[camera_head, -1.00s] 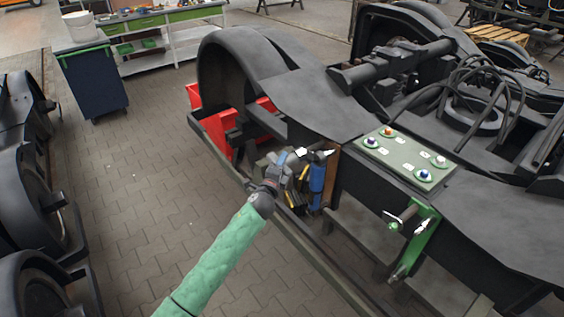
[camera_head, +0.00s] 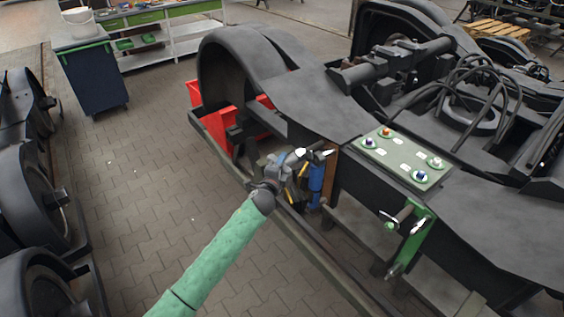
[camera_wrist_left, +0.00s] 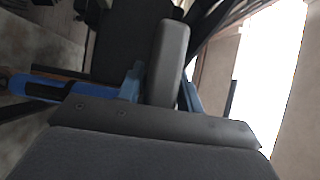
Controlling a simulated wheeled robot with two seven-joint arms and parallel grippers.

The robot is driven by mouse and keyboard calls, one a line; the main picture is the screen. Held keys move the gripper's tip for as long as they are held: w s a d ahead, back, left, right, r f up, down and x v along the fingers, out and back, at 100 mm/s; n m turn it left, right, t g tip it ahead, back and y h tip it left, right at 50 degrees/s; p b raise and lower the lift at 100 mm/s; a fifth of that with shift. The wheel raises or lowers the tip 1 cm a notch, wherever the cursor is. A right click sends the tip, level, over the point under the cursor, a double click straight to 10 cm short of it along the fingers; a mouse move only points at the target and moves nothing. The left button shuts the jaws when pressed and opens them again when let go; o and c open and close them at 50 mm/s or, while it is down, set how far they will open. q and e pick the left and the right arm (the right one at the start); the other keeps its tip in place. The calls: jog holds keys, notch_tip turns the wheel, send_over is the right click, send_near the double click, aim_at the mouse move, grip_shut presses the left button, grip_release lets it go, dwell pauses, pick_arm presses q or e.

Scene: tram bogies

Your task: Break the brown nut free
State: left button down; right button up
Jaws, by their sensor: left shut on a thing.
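A green plate (camera_head: 404,166) on the dark bogie frame carries several coloured nuts on round bases. The orange-brown nut (camera_head: 386,132) is at its far edge; others look blue and whitish. My left gripper (camera_head: 300,155) is left of the plate, apart from the nut, beside a cluster of tools with blue and yellow handles (camera_head: 316,180). In the left wrist view its blue fingers (camera_wrist_left: 160,92) are shut on a dark grey rounded bar (camera_wrist_left: 169,60), seemingly a tool handle. My right gripper is not in view.
A green bracket (camera_head: 416,238) with a metal pin sticks out below the plate. A red bin (camera_head: 208,120) sits under the bogie's curved end.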

pick_arm(q)
jog(key=shift+r+n, duration=0.1)
jog(key=shift+n, duration=0.2)
jog(key=shift+n+g, duration=1.2)
jog(key=shift+n, duration=0.1)
jog(key=shift+n+g, duration=0.8)
jog(key=shift+n, duration=0.1)
jog(key=shift+a, duration=0.1)
jog(key=shift+s+a, duration=0.9)
jog(key=shift+a, duration=0.3)
jog(key=shift+s+a, duration=0.9)
jog(key=shift+a, duration=0.25)
